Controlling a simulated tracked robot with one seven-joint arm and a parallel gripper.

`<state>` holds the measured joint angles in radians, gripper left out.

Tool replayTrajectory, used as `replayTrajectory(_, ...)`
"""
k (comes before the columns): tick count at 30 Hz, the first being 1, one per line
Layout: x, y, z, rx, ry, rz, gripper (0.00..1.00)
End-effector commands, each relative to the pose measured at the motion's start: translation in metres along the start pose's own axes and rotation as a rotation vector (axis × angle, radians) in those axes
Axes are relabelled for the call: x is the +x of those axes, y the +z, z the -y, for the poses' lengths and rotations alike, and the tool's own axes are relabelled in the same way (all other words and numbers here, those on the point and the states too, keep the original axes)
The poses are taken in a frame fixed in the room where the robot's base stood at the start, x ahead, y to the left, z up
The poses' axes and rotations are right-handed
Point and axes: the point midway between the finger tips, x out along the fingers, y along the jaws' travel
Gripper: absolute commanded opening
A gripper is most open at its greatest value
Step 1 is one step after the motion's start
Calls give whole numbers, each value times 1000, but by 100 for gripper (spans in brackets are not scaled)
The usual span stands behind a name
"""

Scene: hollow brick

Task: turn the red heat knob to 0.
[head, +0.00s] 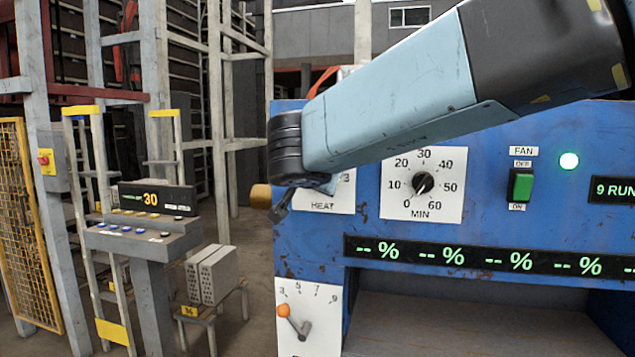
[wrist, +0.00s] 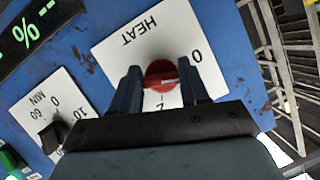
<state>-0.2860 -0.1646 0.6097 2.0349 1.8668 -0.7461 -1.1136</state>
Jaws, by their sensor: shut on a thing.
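The red heat knob (wrist: 160,72) shows in the wrist view on a white plate marked HEAT (wrist: 112,50). My gripper (wrist: 160,84) has one finger on each side of the knob and is shut on it. The 0 mark lies to the right of the knob and a 2 lies below it. Which mark the knob points at I cannot tell. In the head view my gripper (head: 280,208) reaches the HEAT plate (head: 328,206) from the left, and my arm hides the knob and most of the dial.
Right of the HEAT plate on the blue panel (head: 310,248) are a black MIN timer knob (head: 423,183) and a green FAN switch (head: 522,185). A lever with an orange ball (head: 284,310) sits below. A grey console (head: 144,235) and hollow bricks (head: 211,274) stand to the left.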

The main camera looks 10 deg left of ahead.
Motion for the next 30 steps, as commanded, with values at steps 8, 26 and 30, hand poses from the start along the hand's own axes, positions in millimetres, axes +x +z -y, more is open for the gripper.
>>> replayTrajectory(8, 2, 3, -2, -190, 84, 6, 14)
replayTrajectory(26, 2, 1, -2, -332, 143, 2, 14)
replayTrajectory(30, 2, 0, -1, -332, 142, 1, 14)
